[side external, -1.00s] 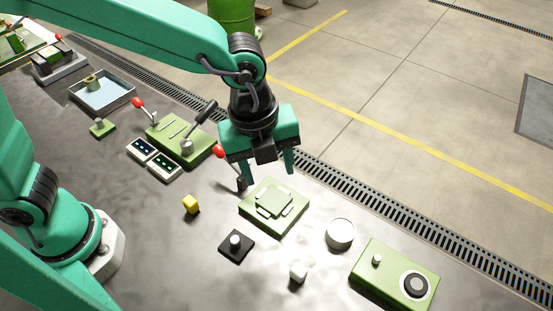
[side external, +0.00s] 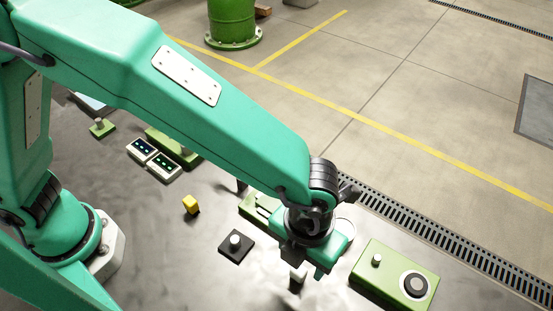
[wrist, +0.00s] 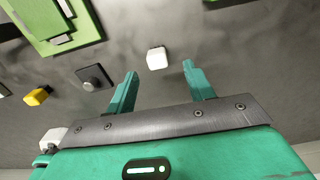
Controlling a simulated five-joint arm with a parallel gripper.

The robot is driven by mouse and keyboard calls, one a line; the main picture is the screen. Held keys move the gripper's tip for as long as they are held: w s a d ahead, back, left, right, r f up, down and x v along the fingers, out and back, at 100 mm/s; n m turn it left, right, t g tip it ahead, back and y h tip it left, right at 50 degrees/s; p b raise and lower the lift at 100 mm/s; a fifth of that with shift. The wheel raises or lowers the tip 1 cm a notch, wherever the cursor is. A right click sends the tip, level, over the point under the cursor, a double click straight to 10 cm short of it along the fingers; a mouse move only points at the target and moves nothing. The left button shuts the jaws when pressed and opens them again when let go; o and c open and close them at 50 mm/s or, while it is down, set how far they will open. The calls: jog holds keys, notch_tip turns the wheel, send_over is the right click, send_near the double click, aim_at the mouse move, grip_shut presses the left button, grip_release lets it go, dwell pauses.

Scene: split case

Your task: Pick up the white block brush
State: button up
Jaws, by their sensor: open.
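The white block brush (side external: 298,274) is a small white block standing on the dark table; its upper part is close beside my gripper in the side view. In the wrist view the white block brush (wrist: 157,58) shows just beyond the fingertips, in line with the gap between them. My gripper (wrist: 160,69) is open, with nothing between its two teal fingers. In the side view my gripper (side external: 306,262) hangs over the table by the block, pointing down. Whether a finger touches the block, I cannot tell.
A black square base with a pale knob (side external: 235,242) stands left of the block. A yellow block (side external: 191,204) lies farther left. A green unit with a dark dial (side external: 405,275) stands right. A green plate fixture (side external: 252,208) is partly hidden behind my gripper.

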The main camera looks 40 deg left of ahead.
aim_at(299, 271)
jog(key=shift+f, duration=0.65)
jog(key=shift+f, duration=0.1)
jog(key=shift+a+f, duration=0.2)
jog(key=shift+f, duration=2.3)
jog(key=shift+c, duration=0.4)
jog(key=c, duration=1)
